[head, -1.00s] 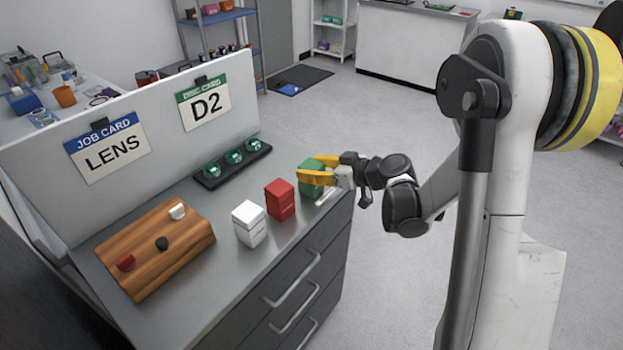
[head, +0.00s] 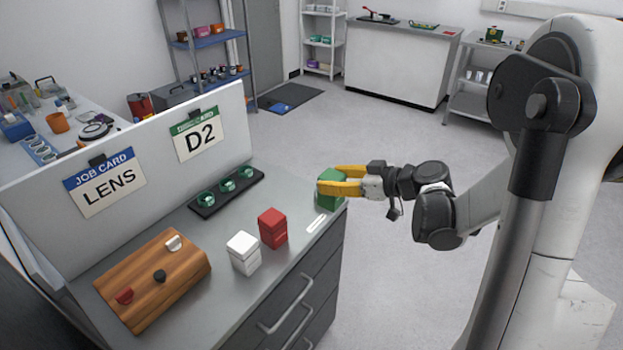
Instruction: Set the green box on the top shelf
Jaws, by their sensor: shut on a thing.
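The green box (head: 327,194) is at the far right corner of the grey bench, partly hidden by the yellow fingers. My gripper (head: 342,181) is shut on it from the right. I cannot tell for certain whether the box is clear of the bench top. Two shelf units could hold a top shelf: a grey-blue rack (head: 209,43) at the back left and a white rack (head: 324,41) at the back centre. Another rack (head: 480,102) stands at the right, partly behind my arm.
A red box (head: 272,228) and a white box (head: 243,253) stand on the bench (head: 222,290). An upright panel with cards closes the bench's back. Open floor (head: 330,130) lies beyond.

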